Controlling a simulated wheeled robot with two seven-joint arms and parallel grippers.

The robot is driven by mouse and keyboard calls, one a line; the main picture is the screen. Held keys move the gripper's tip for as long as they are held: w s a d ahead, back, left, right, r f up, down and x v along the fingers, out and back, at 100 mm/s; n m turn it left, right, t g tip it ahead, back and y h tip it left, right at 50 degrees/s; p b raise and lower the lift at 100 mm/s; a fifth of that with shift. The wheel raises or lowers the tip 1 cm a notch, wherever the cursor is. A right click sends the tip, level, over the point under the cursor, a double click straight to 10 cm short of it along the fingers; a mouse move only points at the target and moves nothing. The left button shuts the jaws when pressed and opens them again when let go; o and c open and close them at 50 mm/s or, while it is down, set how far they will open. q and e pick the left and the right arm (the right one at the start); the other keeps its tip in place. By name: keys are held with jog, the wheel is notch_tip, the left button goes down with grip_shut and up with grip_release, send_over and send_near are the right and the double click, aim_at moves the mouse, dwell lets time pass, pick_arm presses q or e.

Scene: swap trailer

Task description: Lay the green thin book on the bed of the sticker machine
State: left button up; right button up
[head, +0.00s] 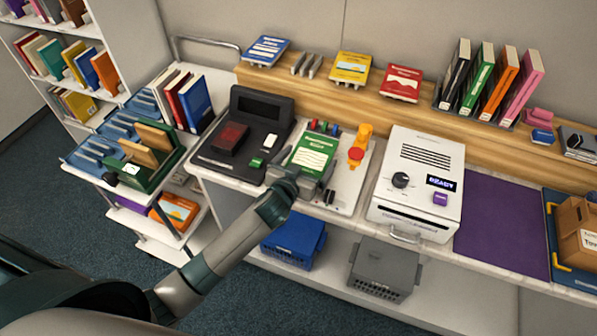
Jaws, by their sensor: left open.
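The green thin book (315,150) lies face up, its cover with a white label, on the pale bed of the sticker machine (345,190). The machine has a yellow lever with a red knob on its right and small coloured pieces along its back. My left gripper (305,186) is open at the book's near edge, reaching in from the front. Its fingers partly overlap the book's near side, and I cannot tell whether they touch it. My right gripper is not in view.
A black machine with a dark red pad (230,138) stands left of the bed. A white box machine (420,175) with a display stands right, then a purple mat (502,222). A wooden ledge (300,88) behind carries display books and a rack of upright books. A book cart (130,150) stands left.

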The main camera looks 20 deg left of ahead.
pick_arm(q)
jog(key=b+v, duration=0.2)
jog(key=v, duration=0.9)
jog(key=shift+s, duration=0.35)
jog(key=shift+s, duration=0.1)
